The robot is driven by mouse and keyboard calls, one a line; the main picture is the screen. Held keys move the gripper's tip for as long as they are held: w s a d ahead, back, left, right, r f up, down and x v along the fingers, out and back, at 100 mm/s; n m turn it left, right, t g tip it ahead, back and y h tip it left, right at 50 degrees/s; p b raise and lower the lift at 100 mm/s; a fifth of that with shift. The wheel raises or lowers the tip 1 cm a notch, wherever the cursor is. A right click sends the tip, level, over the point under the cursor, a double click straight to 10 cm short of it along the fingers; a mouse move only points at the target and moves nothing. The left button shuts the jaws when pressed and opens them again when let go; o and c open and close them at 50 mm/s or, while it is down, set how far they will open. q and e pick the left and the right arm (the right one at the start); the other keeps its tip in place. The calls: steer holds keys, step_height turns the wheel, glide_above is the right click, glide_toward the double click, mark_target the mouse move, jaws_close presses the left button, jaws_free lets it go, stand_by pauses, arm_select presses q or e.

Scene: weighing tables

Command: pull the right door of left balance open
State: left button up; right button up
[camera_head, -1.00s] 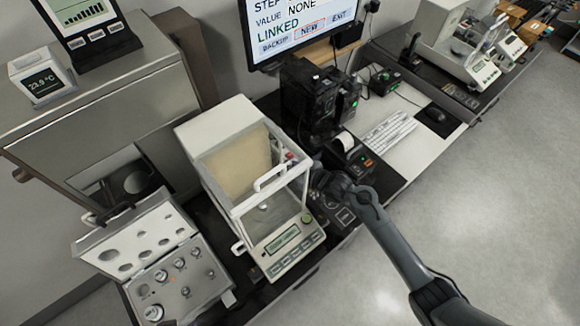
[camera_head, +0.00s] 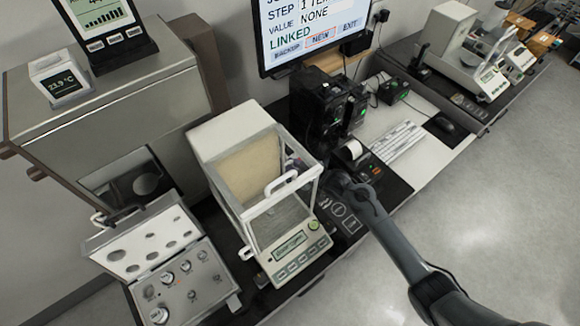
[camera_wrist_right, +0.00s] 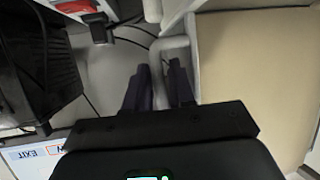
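The left balance (camera_head: 204,128) stands on the dark table in the head view, with a white frame, glass draft shield and front keypad. My right arm reaches in from the right to the balance's right side. In the wrist view my right gripper (camera_wrist_right: 160,75) has its two dark fingers apart, with the grey-white right-door handle (camera_wrist_right: 168,48) between them. I cannot tell whether the fingers touch it. The right door's glass is mostly hidden in the head view; it looks closed. My left gripper is out of view.
An open weight case (camera_head: 150,243) lies left of the balance. A black device (camera_head: 322,105) and a small printer (camera_head: 352,152) stand close on its right, near my arm. A monitor (camera_head: 310,35) hangs behind. Another balance (camera_head: 445,40) is at the far right.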

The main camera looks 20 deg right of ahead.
steer(key=p+v, duration=0.1)
steer(key=v, duration=1)
steer(key=shift+f, duration=0.1)
stand_by(0.5)
